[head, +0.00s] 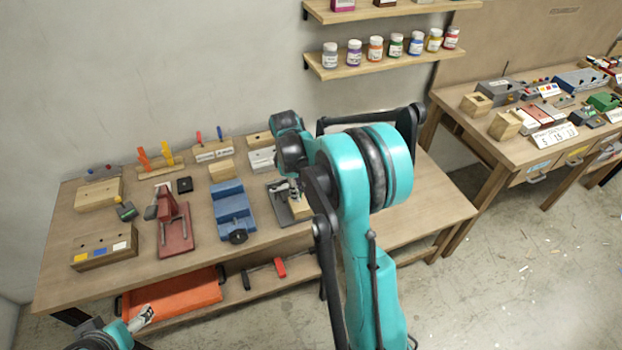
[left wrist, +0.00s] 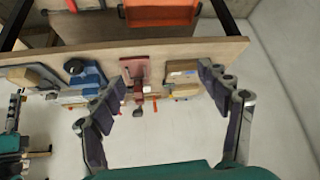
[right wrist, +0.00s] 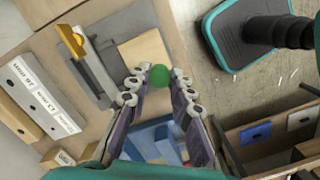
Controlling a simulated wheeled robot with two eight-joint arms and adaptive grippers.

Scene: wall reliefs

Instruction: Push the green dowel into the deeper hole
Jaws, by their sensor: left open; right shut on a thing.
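My right gripper (right wrist: 146,84) is shut on the green dowel (right wrist: 159,76), whose round end shows between the fingertips in the right wrist view. A plain wooden block (right wrist: 145,52) lies beside the dowel there; I cannot tell whether they touch. In the head view my right arm hides the dowel, and the right gripper (head: 291,188) shows only partly, at a wooden block (head: 300,207) on a dark grey fixture (head: 281,212). No hole shows clearly there. My left gripper (head: 142,318) is open and empty in front of the table; its spread fingers (left wrist: 162,85) show in the left wrist view.
On the table (head: 190,265) stand a blue vise (head: 233,208), a red fixture (head: 174,232), a wooden block with coloured labels (head: 103,248) and another wooden block (head: 99,194). The table's right part is clear. An orange tray (head: 172,296) is below.

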